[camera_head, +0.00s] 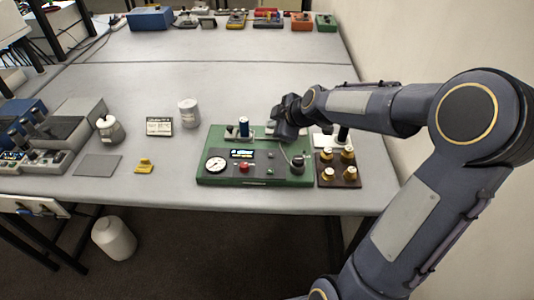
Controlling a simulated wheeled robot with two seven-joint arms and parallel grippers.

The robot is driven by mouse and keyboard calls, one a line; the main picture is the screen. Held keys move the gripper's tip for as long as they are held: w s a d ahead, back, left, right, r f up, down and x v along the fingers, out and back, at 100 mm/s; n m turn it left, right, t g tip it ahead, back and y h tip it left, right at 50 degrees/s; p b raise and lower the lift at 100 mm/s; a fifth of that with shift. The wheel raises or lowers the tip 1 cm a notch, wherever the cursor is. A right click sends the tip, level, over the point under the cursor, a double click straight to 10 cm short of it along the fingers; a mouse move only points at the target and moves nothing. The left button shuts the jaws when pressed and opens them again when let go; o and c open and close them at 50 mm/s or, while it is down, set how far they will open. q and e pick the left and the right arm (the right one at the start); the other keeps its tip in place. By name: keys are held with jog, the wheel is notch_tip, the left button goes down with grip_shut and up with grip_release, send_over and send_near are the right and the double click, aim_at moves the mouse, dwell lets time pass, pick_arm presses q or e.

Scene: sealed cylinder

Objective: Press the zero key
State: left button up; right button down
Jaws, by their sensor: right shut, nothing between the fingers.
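A green instrument (212,148) stands on the grey table with a dark front panel. Labels are too small to read, so I cannot tell which is the zero key. A dark blue cylinder (244,126) stands upright at the instrument's back left. My right gripper (283,136) is shut and empty, above the back right of the instrument, and hides part of it. My left gripper is not in view.
A dark tray (325,183) with several brass-coloured pieces stands right of the instrument.

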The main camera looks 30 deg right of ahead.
aim_at(274, 157)
notch_tip(274, 157, down, 8)
jog(key=b, duration=0.6)
jog(key=shift+f, duration=0.2)
jog(key=shift+f+b, duration=0.25)
jog(key=shift+b, duration=0.15)
jog(key=shift+f, duration=0.1)
dwell(1.5)
jog(key=shift+f+b, duration=0.3)
jog(key=shift+b, duration=0.4)
jog(key=shift+f+b, duration=0.4)
jog(key=shift+b, duration=0.2)
dwell(0.4)
jog(key=shift+r, duration=0.15)
jog(key=shift+r+p, duration=0.35)
jog(key=shift+r, duration=0.35)
